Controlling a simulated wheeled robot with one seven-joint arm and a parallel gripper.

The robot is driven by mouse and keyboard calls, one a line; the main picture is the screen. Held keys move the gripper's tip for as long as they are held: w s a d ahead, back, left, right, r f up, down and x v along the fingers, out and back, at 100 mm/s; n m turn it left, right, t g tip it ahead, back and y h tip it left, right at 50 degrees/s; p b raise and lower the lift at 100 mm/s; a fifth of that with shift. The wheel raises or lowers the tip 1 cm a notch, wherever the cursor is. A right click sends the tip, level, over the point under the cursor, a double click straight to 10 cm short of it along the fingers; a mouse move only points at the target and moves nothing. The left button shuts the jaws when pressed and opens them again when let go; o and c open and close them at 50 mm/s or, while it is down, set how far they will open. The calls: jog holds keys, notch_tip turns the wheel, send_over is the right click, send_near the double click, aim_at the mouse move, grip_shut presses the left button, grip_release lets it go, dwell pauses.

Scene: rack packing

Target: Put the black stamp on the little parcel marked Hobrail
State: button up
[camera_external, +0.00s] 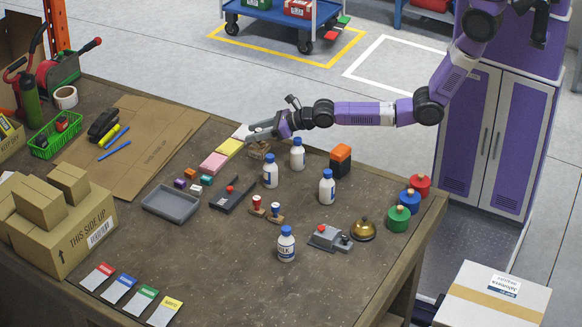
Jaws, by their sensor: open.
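Two small hand stamps stand upright near the middle of the table. No name Hobrail can be read anywhere.
Blue-capped bottles (327,188) stand around the stamps. A grey tray (171,204), a black stapler-like tool (233,193), a brass bell (363,230) and stacked cartons (62,238) share the table. Coloured cards (131,295) lie at the front. The front middle is clear.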

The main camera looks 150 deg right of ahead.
jog(key=p+v, duration=0.1)
jog(key=v, duration=0.3)
jog(key=shift+s+a+r, duration=0.15)
jog(key=shift+s+a, duration=0.05)
jog(key=shift+s, duration=0.05)
jog(key=shift+s+a+r+p, duration=0.1)
jog(key=shift+a+r+p, duration=0.1)
jog(key=shift+a+p, duration=0.3)
jog(key=shift+a, duration=0.15)
